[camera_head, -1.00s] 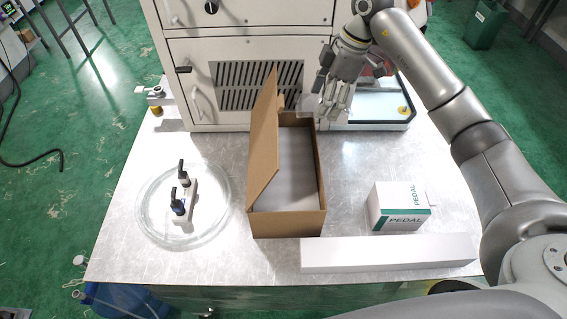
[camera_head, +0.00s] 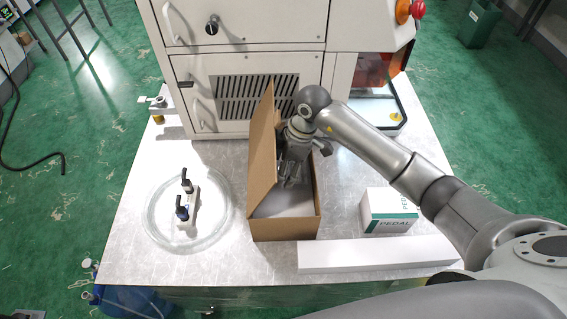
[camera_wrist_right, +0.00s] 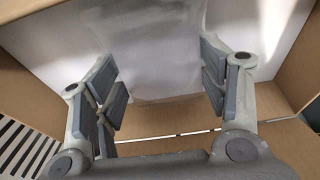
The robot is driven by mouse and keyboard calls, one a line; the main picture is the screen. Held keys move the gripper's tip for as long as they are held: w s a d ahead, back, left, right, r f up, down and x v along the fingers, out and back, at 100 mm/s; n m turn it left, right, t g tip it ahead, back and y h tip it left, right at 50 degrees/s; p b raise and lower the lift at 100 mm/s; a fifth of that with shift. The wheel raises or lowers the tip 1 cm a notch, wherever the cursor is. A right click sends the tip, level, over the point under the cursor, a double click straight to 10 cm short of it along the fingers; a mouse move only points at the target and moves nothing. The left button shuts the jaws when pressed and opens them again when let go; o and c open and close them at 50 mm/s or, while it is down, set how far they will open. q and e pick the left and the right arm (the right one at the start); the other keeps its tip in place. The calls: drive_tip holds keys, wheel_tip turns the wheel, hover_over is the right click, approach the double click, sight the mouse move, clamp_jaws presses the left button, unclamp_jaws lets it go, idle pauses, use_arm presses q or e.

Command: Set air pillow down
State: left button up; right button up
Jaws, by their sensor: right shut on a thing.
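My right gripper (camera_head: 290,183) is down inside the open cardboard box (camera_head: 285,229), in its middle to far part. In the right wrist view its two fingers (camera_wrist_right: 163,82) stand on either side of the air pillow (camera_wrist_right: 158,48), a clear, whitish, see-through film. The gripper is shut on the pillow. The pillow lies over the pale floor of the box, and I cannot tell whether it touches it. In the head view the gripper and arm hide the pillow. My left gripper is not in view.
The box's tall left flap (camera_head: 262,150) stands up close beside my right gripper. A PEDAL carton (camera_head: 388,212) and a long white box (camera_head: 375,254) lie to the right. A glass dish (camera_head: 152,225) holding a valve part (camera_head: 187,205) is left. A machine (camera_head: 250,65) stands behind.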

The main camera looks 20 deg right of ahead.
drive_tip(key=shift+f, duration=0.2)
drive_tip(key=o, duration=0.8)
drive_tip(key=shift+f, duration=0.1)
drive_tip(key=shift+c, duration=0.2)
drive_tip(key=b+v, duration=0.2)
drive_tip(key=v, duration=1)
drive_tip(key=shift+b, duration=0.4)
drive_tip(key=shift+d, duration=0.15)
